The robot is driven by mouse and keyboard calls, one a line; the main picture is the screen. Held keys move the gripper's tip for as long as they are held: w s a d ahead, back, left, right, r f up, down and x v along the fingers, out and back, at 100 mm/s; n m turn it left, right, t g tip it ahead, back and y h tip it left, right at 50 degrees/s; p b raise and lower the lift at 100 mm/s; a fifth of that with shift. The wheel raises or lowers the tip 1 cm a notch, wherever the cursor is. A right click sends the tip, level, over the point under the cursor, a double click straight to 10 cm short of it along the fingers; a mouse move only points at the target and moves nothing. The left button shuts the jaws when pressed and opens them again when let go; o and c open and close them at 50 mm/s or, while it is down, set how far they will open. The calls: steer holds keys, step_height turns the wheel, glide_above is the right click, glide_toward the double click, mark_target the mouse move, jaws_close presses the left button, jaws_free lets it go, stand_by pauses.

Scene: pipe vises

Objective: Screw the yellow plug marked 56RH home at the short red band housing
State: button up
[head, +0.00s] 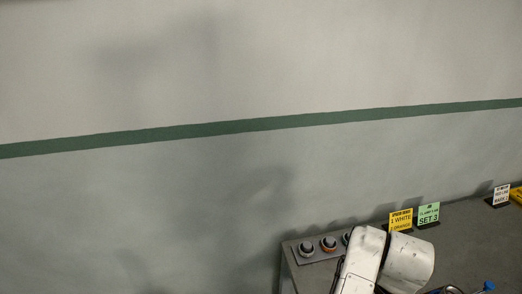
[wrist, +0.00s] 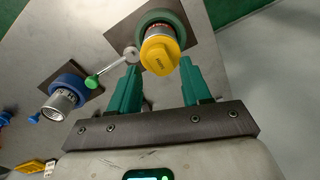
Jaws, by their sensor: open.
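In the wrist view, a yellow plug (wrist: 159,61) with small dark marking, too small to read for certain, sits at the mouth of a metal housing (wrist: 154,30) with a thin reddish band. A green vise ring (wrist: 178,22) surrounds this housing. My gripper (wrist: 160,72) is open, its two green fingers apart. The plug appears between and just beyond the fingertips; I see no firm contact. How deep the plug's thread sits is hidden behind its head. The head view shows neither plug nor gripper.
A second housing (wrist: 62,98) in a blue vise ring (wrist: 72,84) stands left in the wrist view. A green-knobbed vise handle (wrist: 92,82) reaches close to the left finger. The head view shows a yellow sign (head: 401,219), a green sign (head: 428,214) and a knob panel (head: 318,247).

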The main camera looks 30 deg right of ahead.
steer(key=shift+n, duration=0.6)
steer(key=shift+f, duration=0.1)
steer(key=shift+f+b, duration=1.1)
steer(key=shift+b, duration=0.05)
steer(key=shift+c, duration=0.4)
